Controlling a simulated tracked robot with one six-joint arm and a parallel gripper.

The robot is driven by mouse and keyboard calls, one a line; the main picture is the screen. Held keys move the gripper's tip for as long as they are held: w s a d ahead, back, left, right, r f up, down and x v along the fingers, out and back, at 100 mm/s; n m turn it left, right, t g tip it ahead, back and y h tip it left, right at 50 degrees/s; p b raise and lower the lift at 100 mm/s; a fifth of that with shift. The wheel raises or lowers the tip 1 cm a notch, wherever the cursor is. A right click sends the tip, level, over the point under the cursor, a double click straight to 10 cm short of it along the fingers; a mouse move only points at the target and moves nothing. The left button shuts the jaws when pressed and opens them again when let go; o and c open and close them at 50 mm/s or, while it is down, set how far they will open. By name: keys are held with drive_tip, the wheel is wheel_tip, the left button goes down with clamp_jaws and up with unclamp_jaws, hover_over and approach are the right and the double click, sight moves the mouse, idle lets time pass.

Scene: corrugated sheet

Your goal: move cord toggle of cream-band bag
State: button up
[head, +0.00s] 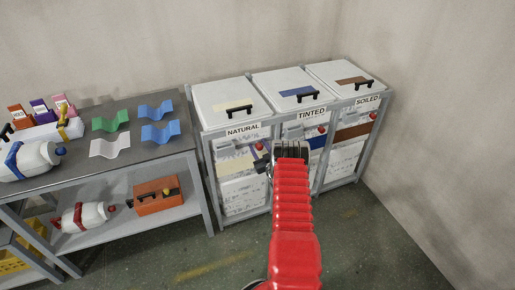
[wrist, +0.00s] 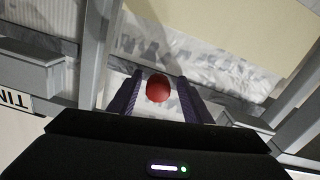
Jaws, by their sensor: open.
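The cream-band bag (head: 243,193) hangs white and crinkled in the compartment under the NATURAL label (head: 243,131); its cream band (head: 233,163) crosses it. Its red cord toggle (head: 259,146) shows just beside my gripper (head: 264,158) in the head view. In the wrist view the round red toggle (wrist: 157,88) sits between the two dark purple fingers of my gripper (wrist: 158,80), with a visible gap on each side. The fingers are open. The cream band (wrist: 225,30) and clear crinkled bag show behind. My arm hides part of the rack's middle in the head view.
Bags with blue and brown bands hang under TINTED (head: 311,113) and SOILED (head: 367,101), each with a red toggle. Grey rack posts (head: 208,185) stand close to my gripper. A shelf table (head: 100,165) with wavy sheets stands left. Some floor (head: 370,240) is clear.

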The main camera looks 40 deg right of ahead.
drive_tip(key=shift+s, duration=0.15)
drive_tip(key=shift+s+a, duration=0.15)
drive_tip(key=shift+s, duration=0.35)
drive_tip(key=v, duration=1.2)
drive_tip(key=shift+s+a, duration=0.2)
